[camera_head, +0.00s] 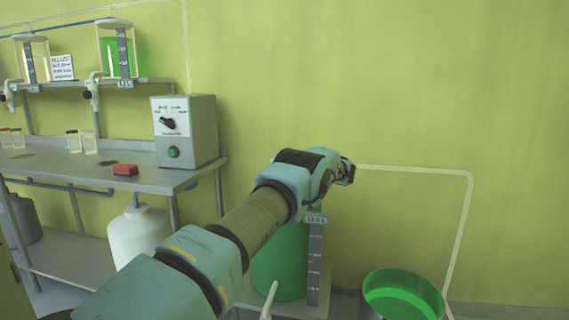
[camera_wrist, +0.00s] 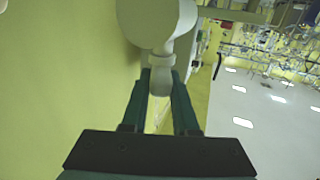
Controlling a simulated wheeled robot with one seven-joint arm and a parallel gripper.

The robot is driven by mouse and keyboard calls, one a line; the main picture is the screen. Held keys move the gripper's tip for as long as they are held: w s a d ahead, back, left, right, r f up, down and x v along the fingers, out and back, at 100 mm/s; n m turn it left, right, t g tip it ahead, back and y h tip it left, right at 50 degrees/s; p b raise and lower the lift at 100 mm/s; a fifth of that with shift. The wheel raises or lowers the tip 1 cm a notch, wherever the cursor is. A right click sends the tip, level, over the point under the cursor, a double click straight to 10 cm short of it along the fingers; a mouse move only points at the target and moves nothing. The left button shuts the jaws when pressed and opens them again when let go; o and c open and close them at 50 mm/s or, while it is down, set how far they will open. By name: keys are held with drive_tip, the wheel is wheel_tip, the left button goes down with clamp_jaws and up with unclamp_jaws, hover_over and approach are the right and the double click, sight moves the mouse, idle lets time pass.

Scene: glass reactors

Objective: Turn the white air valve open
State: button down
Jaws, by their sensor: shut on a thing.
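The white air valve (camera_wrist: 158,22) fills the top of the wrist view, with its handle (camera_wrist: 161,88) pointing down between my fingers. My gripper (camera_wrist: 161,80) is shut on this handle, one dark finger on each side. In the head view my gripper (camera_head: 347,172) is at the far end of my outstretched arm, close to the yellow-green wall. The valve itself is hidden there behind my gripper and wrist. I cannot tell how far the valve is turned.
A pale pipe (camera_head: 420,168) runs right along the wall, then down. Below my arm stand a vessel of green liquid (camera_head: 280,265) and a green basin (camera_head: 402,296). A grey control box (camera_head: 188,130) and a red block (camera_head: 125,169) sit on the left bench (camera_head: 155,182).

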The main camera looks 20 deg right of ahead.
drive_tip(key=c, duration=0.7)
unclamp_jaws()
drive_tip(key=b+v, duration=0.1)
drive_tip(key=v, duration=0.9)
drive_tip(key=shift+s+d, duration=0.2)
drive_tip(key=shift+s, duration=0.1)
